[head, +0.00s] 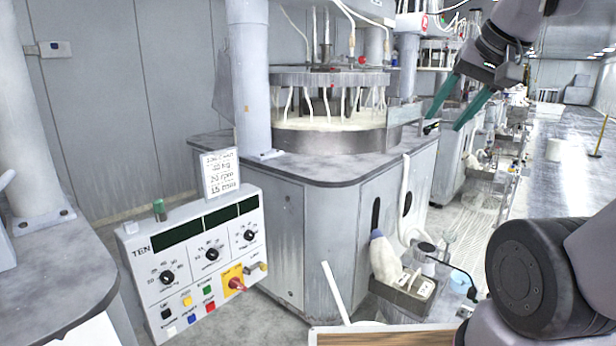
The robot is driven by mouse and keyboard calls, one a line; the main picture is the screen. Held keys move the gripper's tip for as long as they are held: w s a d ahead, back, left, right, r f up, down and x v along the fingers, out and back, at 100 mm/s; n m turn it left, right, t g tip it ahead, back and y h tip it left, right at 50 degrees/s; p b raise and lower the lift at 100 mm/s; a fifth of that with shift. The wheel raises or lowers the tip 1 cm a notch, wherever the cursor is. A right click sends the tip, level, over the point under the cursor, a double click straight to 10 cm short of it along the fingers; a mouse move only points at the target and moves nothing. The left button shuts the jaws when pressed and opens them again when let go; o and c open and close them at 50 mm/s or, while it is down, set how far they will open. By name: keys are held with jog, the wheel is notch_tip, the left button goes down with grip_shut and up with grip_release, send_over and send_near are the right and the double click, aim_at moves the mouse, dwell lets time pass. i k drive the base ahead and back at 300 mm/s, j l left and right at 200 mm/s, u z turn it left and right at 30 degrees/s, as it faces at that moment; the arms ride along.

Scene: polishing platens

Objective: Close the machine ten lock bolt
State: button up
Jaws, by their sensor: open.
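The control panel (143,262) marked TEN stands at the lower left, tilted in the picture. Near its lower right corner is a yellow plate (230,274) with a red rotary handle (236,284). Just right of it is a small metal fitting (254,270), which may be the lock bolt. It is too small to tell its position. My gripper (447,120) is at the upper right, with two teal fingers spread apart and nothing between them. It is well to the right of the panel and higher in the picture.
The polishing machine (305,235) with its round basin (325,137) stands between panel and gripper. A tray (408,299) with a white bottle (384,258) is on its right side.

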aim_at(263, 268)
jog(key=i+j, duration=0.5)
jog(key=j, duration=0.2)
jog(key=i+j+u, duration=0.15)
jog(key=i+j, duration=0.35)
jog(key=j, duration=0.2)
